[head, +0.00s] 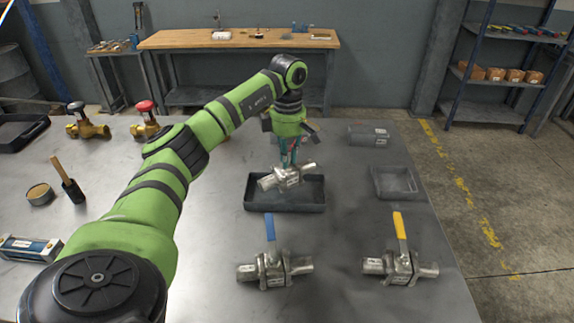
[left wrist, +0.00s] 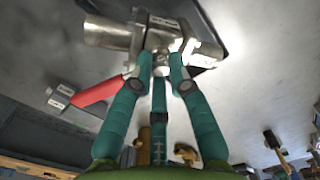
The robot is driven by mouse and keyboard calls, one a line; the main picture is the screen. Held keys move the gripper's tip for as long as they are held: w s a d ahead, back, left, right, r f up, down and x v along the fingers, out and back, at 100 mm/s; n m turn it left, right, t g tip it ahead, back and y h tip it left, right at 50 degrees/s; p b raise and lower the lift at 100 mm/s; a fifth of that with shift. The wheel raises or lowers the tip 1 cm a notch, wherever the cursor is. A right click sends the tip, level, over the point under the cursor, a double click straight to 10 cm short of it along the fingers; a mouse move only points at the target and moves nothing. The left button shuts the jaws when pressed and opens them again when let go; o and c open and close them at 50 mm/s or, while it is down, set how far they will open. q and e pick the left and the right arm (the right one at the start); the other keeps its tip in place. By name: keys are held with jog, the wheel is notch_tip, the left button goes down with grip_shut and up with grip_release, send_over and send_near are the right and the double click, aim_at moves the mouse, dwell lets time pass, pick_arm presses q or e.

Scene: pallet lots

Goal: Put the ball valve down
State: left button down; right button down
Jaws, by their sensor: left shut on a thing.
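My left gripper (head: 289,160) is shut on a steel ball valve (head: 286,178). In the head view the valve is over the black tray (head: 285,207), with its pipe tilted up to the right. I cannot tell whether it touches the tray. In the left wrist view the teal fingers (left wrist: 160,75) close around the valve's body (left wrist: 112,33), and its red handle (left wrist: 97,90) points down and left. A second steel valve with a blue handle (head: 270,268) and a third with a yellow handle (head: 400,265) lie nearer on the table. My right gripper is not in view.
A smaller grey tray (head: 395,196) and a grey cylindrical part (head: 367,136) are to the right. Brass valves (head: 88,128) stand at the back left. A brush (head: 69,182), a round tin (head: 40,194) and a boxed item (head: 30,248) lie left.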

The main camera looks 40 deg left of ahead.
pick_arm(q)
notch_tip(320, 180, down, 3)
jog(key=shift+p, duration=0.55)
jog(key=shift+s+f, duration=0.1)
jog(key=shift+f, duration=0.3)
jog(key=c, duration=1.1)
grip_release()
jog(key=shift+f, duration=0.1)
jog(key=shift+c, duration=0.2)
jog(key=r+b, duration=0.1)
jog(key=r, duration=1)
jog(key=shift+w+r+b, duration=0.2)
jog(key=shift+r+b, duration=0.05)
jog(key=shift+b, duration=0.1)
jog(key=shift+r, duration=0.3)
